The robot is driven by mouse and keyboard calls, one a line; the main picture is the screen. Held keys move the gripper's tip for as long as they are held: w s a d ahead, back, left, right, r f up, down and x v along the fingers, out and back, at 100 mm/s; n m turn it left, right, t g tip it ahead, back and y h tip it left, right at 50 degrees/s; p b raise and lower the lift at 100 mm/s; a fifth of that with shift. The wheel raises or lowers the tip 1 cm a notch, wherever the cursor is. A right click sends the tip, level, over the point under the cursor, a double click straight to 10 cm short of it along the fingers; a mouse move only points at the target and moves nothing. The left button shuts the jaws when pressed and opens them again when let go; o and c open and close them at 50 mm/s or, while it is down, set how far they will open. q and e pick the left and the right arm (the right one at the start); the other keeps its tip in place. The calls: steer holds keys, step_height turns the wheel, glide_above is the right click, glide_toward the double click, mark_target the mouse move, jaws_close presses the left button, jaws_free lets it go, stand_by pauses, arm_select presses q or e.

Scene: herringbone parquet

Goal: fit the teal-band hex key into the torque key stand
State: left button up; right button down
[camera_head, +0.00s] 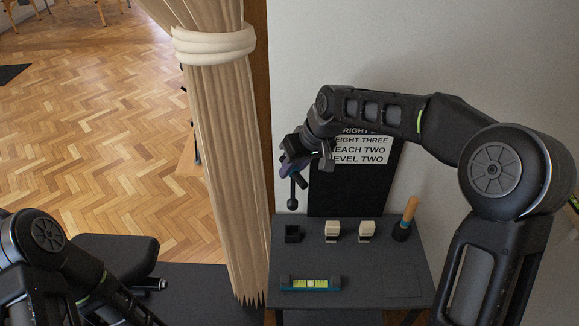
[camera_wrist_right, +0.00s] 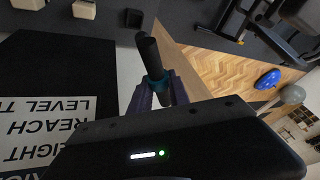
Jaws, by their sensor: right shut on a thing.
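The hex key (camera_head: 293,190) is a dark rod with a thicker lower end, hanging roughly upright from my right gripper (camera_head: 292,166). In the right wrist view the dark key (camera_wrist_right: 148,48) shows its teal band (camera_wrist_right: 156,82) between the purplish fingers of my right gripper (camera_wrist_right: 160,92), which is shut on it. A small black block with an opening (camera_head: 293,235), apparently the torque key stand, sits at the table's back left corner. The key is above it and apart from it. My left arm shows at lower left, but its gripper is out of view.
The dark table (camera_head: 355,262) also bears two pale blocks (camera_head: 333,230) (camera_head: 367,230), a wooden-handled tool (camera_head: 408,212) in a dark holder, and a level (camera_head: 311,284). A black lettered board (camera_head: 330,195) stands behind. A curtain (camera_head: 228,150) hangs close at left.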

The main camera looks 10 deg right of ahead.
mark_target(295, 201)
steer(key=shift+r, duration=0.1)
steer(key=shift+f+b, duration=0.6)
steer(key=shift+f, duration=0.1)
step_height(295, 201, down, 9)
steer(key=b, duration=0.6)
steer(key=shift+r+b, duration=0.2)
steer(key=shift+b, duration=0.15)
stand_by(1.3)
steer(key=shift+f+b, duration=1.75)
steer(key=shift+f, duration=0.15)
steer(key=c, duration=1.2)
jaws_free()
steer(key=shift+o, duration=0.2)
